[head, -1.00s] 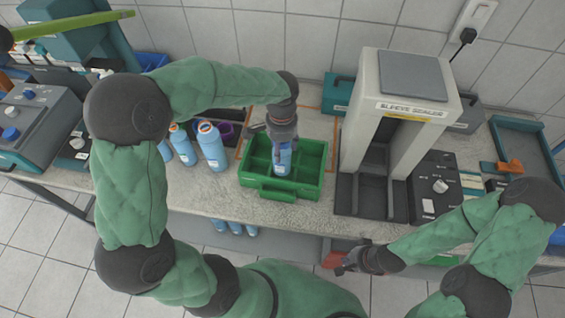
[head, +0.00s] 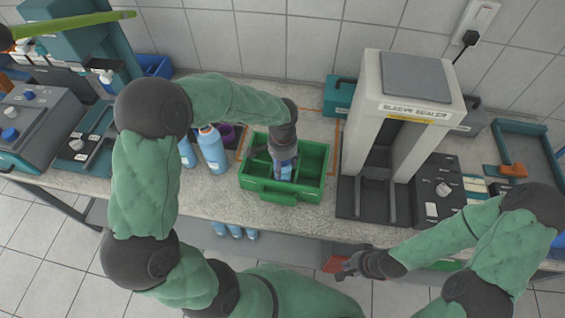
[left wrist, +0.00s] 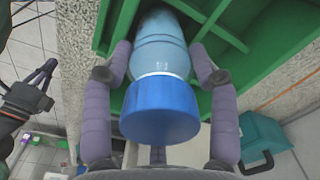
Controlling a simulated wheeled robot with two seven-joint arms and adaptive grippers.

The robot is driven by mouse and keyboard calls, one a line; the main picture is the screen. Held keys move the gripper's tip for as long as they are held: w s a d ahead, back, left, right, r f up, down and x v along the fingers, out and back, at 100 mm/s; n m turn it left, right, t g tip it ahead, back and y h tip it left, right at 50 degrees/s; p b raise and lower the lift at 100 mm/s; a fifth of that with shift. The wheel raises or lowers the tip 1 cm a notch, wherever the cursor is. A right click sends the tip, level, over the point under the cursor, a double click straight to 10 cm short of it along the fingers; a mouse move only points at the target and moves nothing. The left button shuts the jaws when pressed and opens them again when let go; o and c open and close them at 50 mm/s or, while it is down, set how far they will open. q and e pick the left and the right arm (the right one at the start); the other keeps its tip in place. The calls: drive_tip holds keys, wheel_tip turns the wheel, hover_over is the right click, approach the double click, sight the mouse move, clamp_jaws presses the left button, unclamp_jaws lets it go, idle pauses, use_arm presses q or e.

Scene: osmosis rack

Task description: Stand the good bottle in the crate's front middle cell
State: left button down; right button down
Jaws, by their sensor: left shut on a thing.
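The green crate (head: 278,197) with divided cells stands on the bench in the middle of the head view. My left gripper (head: 284,160) points down over it, shut on a blue bottle (head: 284,173). The bottle is upright in the head view, its lower part down among the crate's walls near the front middle. In the left wrist view the bottle (left wrist: 160,58) has a blue cap (left wrist: 160,110), with my fingers on both sides; its base is hidden. My right gripper (head: 347,268) is low in front of the bench; its opening is unclear.
Other blue bottles (head: 212,152) stand on the bench left of the crate. The sleeve sealer (head: 415,105) stands close on the right. A teal case (head: 340,95) lies behind. More bottles show on the shelf below the front edge.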

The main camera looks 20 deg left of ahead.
use_arm(q)
drive_tip(key=shift+f, duration=0.15)
drive_tip(key=shift+c, duration=1.7)
unclamp_jaws()
drive_tip(key=shift+r, duration=0.3)
wheel_tip(320, 180, up, 12)
drive_tip(key=shift+f+p, duration=0.15)
drive_tip(key=shift+p, duration=0.9)
